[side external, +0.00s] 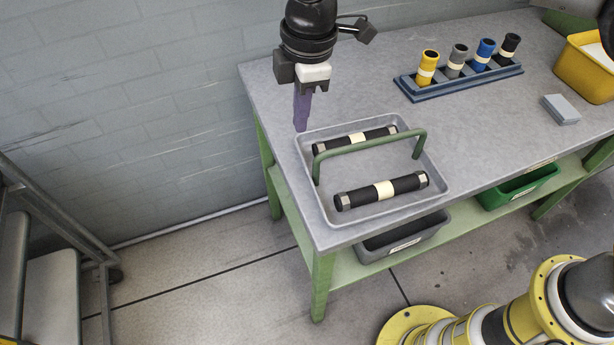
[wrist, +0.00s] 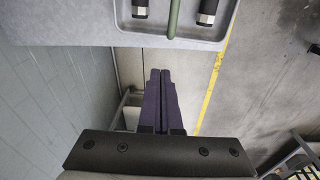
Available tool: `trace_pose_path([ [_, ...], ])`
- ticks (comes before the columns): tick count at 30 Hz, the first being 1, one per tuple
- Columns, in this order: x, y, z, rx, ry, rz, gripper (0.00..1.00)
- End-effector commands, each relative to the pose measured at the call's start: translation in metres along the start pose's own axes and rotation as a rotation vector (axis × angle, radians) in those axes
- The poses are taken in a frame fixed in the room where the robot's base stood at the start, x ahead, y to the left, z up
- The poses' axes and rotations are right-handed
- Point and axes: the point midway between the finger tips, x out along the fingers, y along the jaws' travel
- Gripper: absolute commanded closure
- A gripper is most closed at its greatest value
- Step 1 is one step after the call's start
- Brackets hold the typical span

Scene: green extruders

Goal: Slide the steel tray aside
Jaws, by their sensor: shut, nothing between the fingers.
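The steel tray (side external: 372,163) is a shallow grey tray with a green bar handle (side external: 370,142), lying near the left end of the workbench. Two black cylinders with pale bands lie in it, a rear one (side external: 337,145) and a front one (side external: 402,186), on either side of the handle. My gripper (side external: 301,128) points down at the tray's back-left corner, its purple fingers together and empty. In the wrist view the closed fingers (wrist: 160,76) lie just outside the tray's rim (wrist: 130,39). I cannot tell whether they touch it.
A blue rack (side external: 425,93) with several coloured cylinders stands at the back. A grey-blue block (side external: 561,109) and a yellow bin (side external: 586,72) are at the right. The bench top (side external: 470,130) right of the tray is clear. The tray's front sits close to the bench edge.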

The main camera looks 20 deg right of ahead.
Motion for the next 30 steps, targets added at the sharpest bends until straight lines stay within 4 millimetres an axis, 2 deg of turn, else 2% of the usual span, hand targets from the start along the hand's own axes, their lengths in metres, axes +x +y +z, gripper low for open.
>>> trace_pose_path([
  [1, 0.02, -0.01, -0.014, -0.031, -0.018, -0.023, 1.0],
  [3, 0.041, -0.022, -0.025, -0.061, -0.042, -0.05, 1.0],
  [6, 0.058, -0.037, -0.034, -0.091, -0.064, -0.073, 1.0],
  [9, 0.061, -0.042, -0.038, -0.102, -0.063, -0.073, 1.0],
  [14, 0.081, -0.043, -0.035, -0.1, -0.067, -0.077, 1.0],
  [26, 0.158, -0.048, -0.029, -0.098, -0.066, -0.076, 1.0],
  [30, 0.154, -0.045, -0.009, -0.096, -0.063, -0.072, 1.0],
])
